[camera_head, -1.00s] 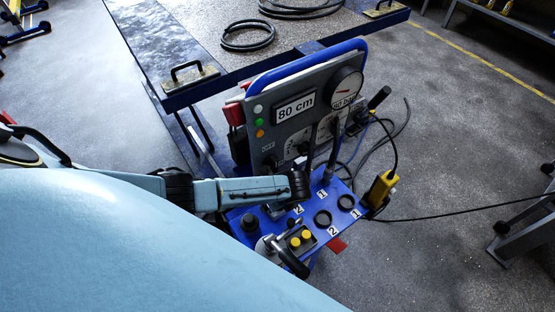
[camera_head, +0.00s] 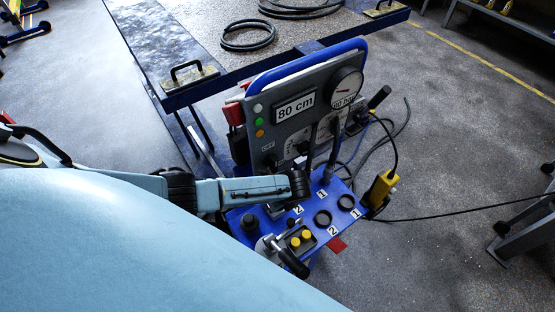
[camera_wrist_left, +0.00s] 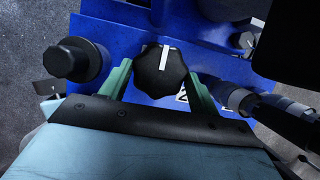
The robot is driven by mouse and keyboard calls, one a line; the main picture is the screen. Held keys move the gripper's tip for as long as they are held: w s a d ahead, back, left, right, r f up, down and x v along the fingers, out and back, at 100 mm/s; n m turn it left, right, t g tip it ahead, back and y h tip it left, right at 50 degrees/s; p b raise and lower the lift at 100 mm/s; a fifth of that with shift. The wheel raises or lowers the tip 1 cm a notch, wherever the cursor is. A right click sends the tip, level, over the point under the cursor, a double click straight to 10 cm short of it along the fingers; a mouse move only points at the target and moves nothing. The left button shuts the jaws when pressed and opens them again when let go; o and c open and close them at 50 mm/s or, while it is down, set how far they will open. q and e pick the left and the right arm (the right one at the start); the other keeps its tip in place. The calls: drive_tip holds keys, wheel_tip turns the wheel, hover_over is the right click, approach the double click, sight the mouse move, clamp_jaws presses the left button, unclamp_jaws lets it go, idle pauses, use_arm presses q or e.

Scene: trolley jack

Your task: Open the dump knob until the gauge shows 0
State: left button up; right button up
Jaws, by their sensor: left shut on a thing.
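The dump knob (camera_wrist_left: 162,72) is a black, lobed knob with a white mark, on the blue top of the jack's console in the left wrist view. The white mark points nearly straight away from my wrist. My left gripper (camera_wrist_left: 160,82) has its green fingers on both sides of the knob and is shut on it. In the head view my left arm reaches over the console from the left and hides the knob. The round gauge (camera_head: 346,84) is at the top right of the grey panel. It has a reddish needle, but its reading is too small to tell. My right gripper is not in view.
The grey panel (camera_head: 285,85) bears an "80 cm" sign (camera_head: 295,107) and coloured lamps. Upright levers stand near the knob. A yellow box (camera_head: 382,188) with a cable hangs at the console's right. A blue-edged table (camera_head: 200,88) stands behind. Open floor lies to the right.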

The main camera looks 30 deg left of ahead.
use_arm(q)
drive_tip(key=n+g, duration=0.1)
drive_tip(key=n, duration=0.2)
drive_tip(key=shift+w, duration=0.15)
drive_tip(key=n+g, duration=0.1)
drive_tip(key=n, duration=0.2)
drive_tip(key=shift+w, duration=0.15)
drive_tip(key=n+g, duration=0.2)
drive_tip(key=n, duration=0.2)
drive_tip(key=shift+w+b, duration=0.15)
drive_tip(key=shift+b, duration=0.25)
drive_tip(key=shift+a+n+g+h+b, duration=0.2)
drive_tip(key=shift+n+g+h+b, duration=0.3)
drive_tip(key=shift+n, duration=1.4)
drive_tip(key=o, duration=1)
drive_tip(key=shift+c, duration=0.2)
